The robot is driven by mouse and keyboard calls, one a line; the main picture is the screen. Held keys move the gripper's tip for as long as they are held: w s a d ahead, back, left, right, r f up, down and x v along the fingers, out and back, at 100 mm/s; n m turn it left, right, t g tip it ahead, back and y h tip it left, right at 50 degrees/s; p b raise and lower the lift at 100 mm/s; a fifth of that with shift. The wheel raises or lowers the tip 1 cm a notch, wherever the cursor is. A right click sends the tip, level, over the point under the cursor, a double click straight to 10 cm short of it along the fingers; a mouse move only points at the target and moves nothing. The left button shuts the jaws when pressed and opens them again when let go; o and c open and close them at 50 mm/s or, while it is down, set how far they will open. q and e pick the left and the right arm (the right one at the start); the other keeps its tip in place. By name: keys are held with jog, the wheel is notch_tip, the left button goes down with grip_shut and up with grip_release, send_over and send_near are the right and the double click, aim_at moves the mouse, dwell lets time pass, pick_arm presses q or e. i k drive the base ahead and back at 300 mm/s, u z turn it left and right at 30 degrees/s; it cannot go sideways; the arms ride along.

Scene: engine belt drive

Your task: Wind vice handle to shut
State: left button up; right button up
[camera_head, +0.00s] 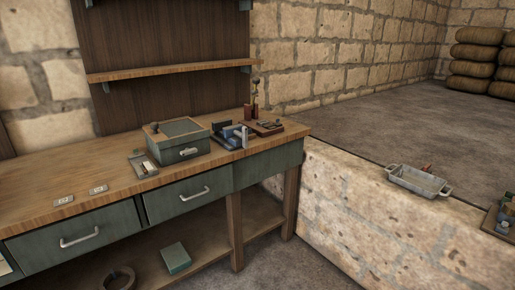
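A small blue and grey device that looks like the vice (232,136) sits near the right end of the wooden workbench (110,180). It is small in the picture, so I cannot make out its handle clearly or tell how far its jaws are apart. Neither of my grippers shows in the head view.
A green box (180,146) with a handle stands left of the vice. A small tray (143,165) and two cards lie further left. A dark red stand (255,112) and a brown board (267,128) are just right of it. A stone ledge (370,205) holds a metal pan (418,182).

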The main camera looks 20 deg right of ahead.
aim_at(244, 135)
jog(key=u, duration=0.15)
jog(key=k, duration=0.4)
jog(key=z, duration=1.1)
jog(key=i, duration=0.8)
